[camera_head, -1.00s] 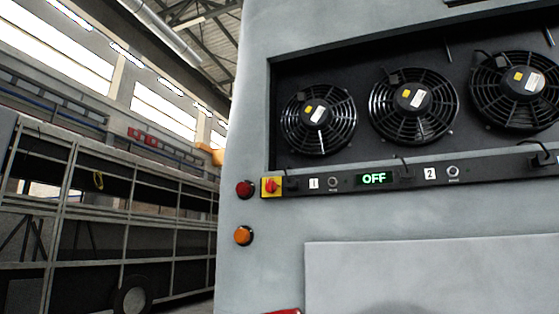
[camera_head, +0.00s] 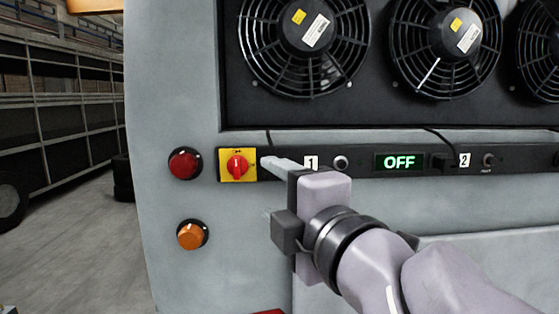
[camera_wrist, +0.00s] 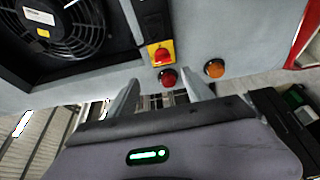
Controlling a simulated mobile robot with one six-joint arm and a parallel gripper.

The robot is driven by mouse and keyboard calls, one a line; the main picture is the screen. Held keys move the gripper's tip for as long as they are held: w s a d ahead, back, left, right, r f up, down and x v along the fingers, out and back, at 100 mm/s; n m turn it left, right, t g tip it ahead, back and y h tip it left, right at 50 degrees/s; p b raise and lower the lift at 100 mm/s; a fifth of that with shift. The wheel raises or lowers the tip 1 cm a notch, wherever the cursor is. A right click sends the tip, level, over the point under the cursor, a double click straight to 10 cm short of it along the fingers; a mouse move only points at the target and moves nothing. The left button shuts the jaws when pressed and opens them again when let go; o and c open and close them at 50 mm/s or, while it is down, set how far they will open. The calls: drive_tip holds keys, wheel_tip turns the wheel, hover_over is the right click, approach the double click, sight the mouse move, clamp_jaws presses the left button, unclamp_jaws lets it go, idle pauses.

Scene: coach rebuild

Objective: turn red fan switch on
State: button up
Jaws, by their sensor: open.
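The red fan switch (camera_head: 237,166) is a red rotary knob on a yellow square plate, at the left end of the black control strip. Its knob stands about upright. The display (camera_head: 399,161) to its right reads OFF in green. My gripper (camera_head: 268,163) is just right of the switch in the head view, with a finger pointing toward it; contact cannot be told. In the wrist view the switch (camera_wrist: 161,55) lies beyond the fingertips, above the gap between them. My gripper (camera_wrist: 165,90) is open and empty there.
A red lamp (camera_head: 185,163) sits left of the switch and an orange lamp (camera_head: 192,235) below it. Several black fans (camera_head: 303,40) fill the recess above the strip. Open floor (camera_head: 75,235) and a rack (camera_head: 65,90) lie to the left.

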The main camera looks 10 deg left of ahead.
sight(238, 170)
drive_tip(key=x, duration=0.4)
drive_tip(key=b+x, duration=0.1)
drive_tip(key=x, duration=0.3)
drive_tip(key=a+f+x, duration=0.1)
drive_tip(key=x, duration=0.3)
drive_tip(key=shift+s, duration=0.2)
drive_tip(key=shift+w+r, duration=0.25)
drive_tip(key=shift+w, duration=0.2)
drive_tip(key=shift+w+a+f, duration=0.1)
drive_tip(key=shift+w+a, duration=0.25)
drive_tip(key=shift+a, duration=0.15)
drive_tip(key=shift+s+d, duration=0.1)
drive_tip(key=shift+d, duration=0.1)
drive_tip(key=c, duration=0.8)
clamp_jaws()
drive_tip(key=shift+b, duration=0.3)
